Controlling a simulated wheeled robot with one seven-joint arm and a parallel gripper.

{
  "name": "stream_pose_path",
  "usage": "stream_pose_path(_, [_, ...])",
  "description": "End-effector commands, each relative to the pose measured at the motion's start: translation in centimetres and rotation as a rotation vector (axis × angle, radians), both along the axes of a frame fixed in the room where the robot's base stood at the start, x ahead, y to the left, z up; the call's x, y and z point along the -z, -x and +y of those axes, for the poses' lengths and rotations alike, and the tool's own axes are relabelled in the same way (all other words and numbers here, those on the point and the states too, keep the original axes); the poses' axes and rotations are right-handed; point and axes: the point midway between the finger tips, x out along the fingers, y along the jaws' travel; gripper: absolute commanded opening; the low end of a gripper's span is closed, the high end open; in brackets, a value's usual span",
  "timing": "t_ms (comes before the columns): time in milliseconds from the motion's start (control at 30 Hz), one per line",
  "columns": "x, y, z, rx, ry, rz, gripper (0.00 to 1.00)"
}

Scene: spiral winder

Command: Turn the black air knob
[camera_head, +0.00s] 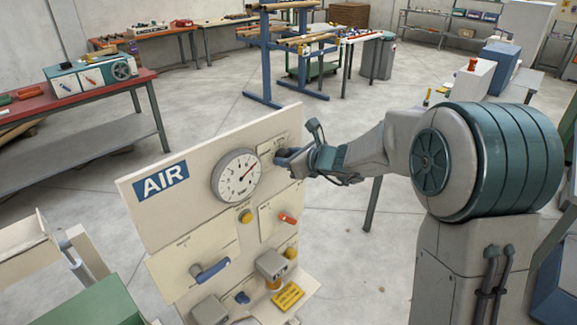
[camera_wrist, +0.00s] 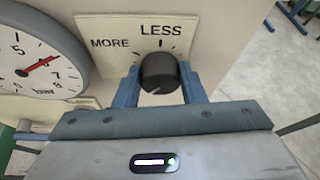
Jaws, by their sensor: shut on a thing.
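The round gauge (camera_head: 237,175), marked in bar, is left of the knob. Its red needle (camera_wrist: 41,63) points up and right, between 6 and 7.
The panel (camera_head: 215,146) carries a blue AIR sign (camera_head: 160,181). Below are a yellow knob (camera_head: 246,216), a red-orange knob (camera_head: 288,218), a blue handle (camera_head: 211,269) and a grey box (camera_head: 271,264). Open floor lies behind and right of the panel.

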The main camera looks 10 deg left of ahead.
Motion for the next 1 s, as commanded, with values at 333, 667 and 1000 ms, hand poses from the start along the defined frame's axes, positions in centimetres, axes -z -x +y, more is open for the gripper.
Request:
stream_pose_path(333, [1.01,0.21,0.20,0.000,0.137,-0.180,0.14])
stream_pose_path(667, [1.11,0.39,0.31,0.000,0.274,-0.353,0.14])
stream_pose_path(1000, [1.27,0.52,0.38,0.001,0.422,-0.541,0.14])
